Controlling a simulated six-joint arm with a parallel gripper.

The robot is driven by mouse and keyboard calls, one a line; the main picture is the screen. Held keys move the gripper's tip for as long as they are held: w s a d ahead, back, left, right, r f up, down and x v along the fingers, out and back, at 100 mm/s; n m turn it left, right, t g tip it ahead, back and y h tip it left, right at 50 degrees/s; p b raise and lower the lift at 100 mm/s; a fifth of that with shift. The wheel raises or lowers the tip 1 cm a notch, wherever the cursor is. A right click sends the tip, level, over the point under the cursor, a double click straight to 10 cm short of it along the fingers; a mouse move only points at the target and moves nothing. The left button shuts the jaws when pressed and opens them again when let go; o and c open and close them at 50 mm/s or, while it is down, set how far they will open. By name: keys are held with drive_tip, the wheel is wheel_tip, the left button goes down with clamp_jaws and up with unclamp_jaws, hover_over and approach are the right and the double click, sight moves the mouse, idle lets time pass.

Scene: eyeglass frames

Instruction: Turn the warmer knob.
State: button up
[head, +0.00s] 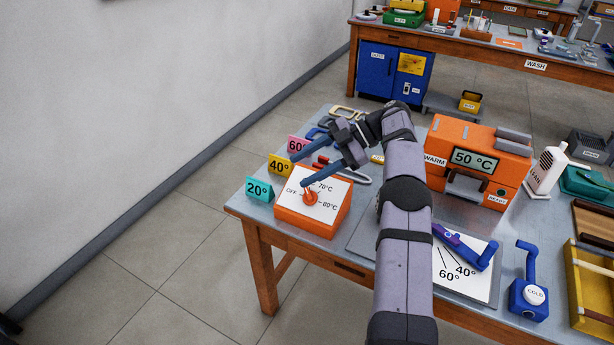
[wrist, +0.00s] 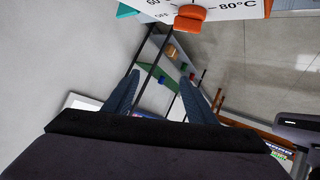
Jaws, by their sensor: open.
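The orange knob (head: 310,197) sits on the white sloped face of an orange dial box (head: 290,228), near the table's front left corner. The face reads OFF, 70°C and 80°C. The knob also shows at the top edge of the wrist view (wrist: 190,14); its exact pointing is hard to tell. My gripper (head: 298,171) is open and empty, its two blue fingers apart. The lower fingertip overlaps the dial face just above the knob; contact cannot be told. In the wrist view both fingers (wrist: 162,76) lie below the knob. The orange WARM unit (head: 436,142) displays 50 °C.
Teal, yellow and pink cards marked 20°, 40° and 60° (head: 278,165) stand left of and behind the dial box. Red-handled and other tools lie behind my fingers.

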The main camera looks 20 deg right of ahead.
drive_tip(key=shift+r, duration=0.25)
